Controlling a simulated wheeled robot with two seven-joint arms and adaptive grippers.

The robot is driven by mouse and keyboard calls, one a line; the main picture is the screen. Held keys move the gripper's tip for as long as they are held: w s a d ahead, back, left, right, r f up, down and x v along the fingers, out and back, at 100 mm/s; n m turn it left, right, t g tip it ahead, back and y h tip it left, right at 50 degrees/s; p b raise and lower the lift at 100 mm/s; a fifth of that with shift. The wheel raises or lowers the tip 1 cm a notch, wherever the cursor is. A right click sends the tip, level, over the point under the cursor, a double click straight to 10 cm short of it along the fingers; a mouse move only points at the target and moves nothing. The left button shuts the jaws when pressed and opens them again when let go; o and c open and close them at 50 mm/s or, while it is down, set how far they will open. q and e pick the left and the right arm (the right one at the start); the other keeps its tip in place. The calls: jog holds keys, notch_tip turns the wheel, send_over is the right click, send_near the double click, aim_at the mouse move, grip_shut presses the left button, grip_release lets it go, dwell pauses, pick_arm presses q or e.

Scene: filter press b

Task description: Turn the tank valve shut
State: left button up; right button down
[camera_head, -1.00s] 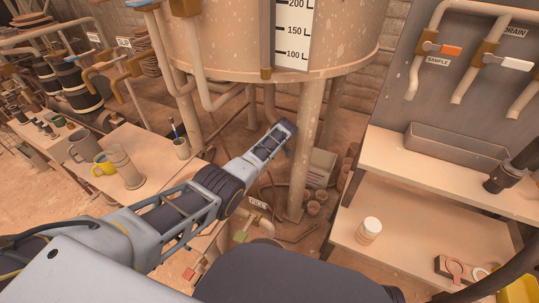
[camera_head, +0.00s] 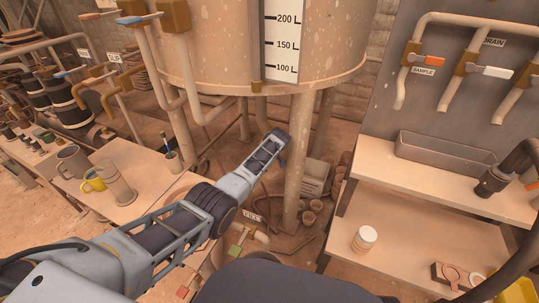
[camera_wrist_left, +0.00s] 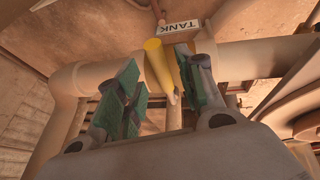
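The tank valve's yellow handle (camera_wrist_left: 158,66) shows in the left wrist view, just below a white TANK label (camera_wrist_left: 180,27) that appears upside down. It slants down between the two green-padded fingers of my left gripper (camera_wrist_left: 155,95). The fingers are spread, one on each side of the handle, with gaps visible; I cannot tell how deep the handle sits between them. In the head view my left arm (camera_head: 205,205) reaches from the lower left toward the tank (camera_head: 215,60), and I cannot make out its fingers there. My right gripper is not in view.
A beige pipe (camera_wrist_left: 262,57) runs beside the handle. A green handle (camera_head: 236,250) and a red one (camera_head: 183,291) lie low beside my arm. A tank leg (camera_head: 297,165) stands close to the arm's end. Shelves (camera_head: 440,205) are at right, a bench with mugs (camera_head: 128,203) at left.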

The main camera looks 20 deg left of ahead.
pick_arm(q)
jog(key=v, duration=1)
jog(key=shift+r, duration=0.35)
jog(key=shift+s+d, duration=0.15)
jog(key=shift+d, duration=0.05)
dwell(0.5)
